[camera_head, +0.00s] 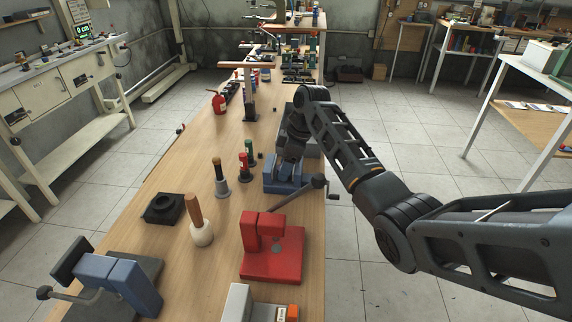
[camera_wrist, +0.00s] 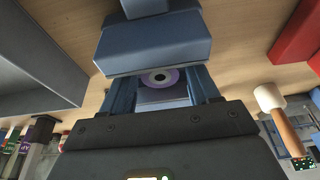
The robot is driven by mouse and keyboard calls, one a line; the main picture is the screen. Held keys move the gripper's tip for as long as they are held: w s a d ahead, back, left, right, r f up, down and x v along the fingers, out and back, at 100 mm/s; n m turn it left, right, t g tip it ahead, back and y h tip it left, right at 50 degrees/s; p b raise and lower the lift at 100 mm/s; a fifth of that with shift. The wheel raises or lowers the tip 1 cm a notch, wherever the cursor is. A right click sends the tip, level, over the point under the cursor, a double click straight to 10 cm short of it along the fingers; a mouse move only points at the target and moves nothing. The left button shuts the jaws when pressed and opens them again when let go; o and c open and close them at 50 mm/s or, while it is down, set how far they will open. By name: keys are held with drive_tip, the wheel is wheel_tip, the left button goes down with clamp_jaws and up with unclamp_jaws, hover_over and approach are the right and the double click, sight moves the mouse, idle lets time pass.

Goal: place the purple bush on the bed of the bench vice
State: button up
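The purple bush (camera_wrist: 158,77) shows as a ring with a dark centre in the wrist view, between the two fingers of my gripper (camera_wrist: 161,84). A blue vice jaw (camera_wrist: 155,48) crosses just beyond it and hides the fingertips. I cannot tell whether the fingers press on the bush, or whether it rests on the bed. In the head view, my gripper (camera_head: 290,165) is down at a blue bench vice (camera_head: 283,185) on the bench's right side. The arm and the vice hide the bush there.
A red fixture (camera_head: 270,265) stands nearer on the bench, with a wooden-handled mallet (camera_head: 202,232) to its left. A second blue vice (camera_head: 115,280) is at the near left. Small upright tools (camera_head: 220,180) stand left of the vice. Bare wood lies at mid-left.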

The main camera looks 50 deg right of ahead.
drive_tip(key=shift+o, duration=0.3)
drive_tip(key=shift+r, duration=0.15)
drive_tip(key=b+v, duration=0.1)
drive_tip(key=v, duration=1.1)
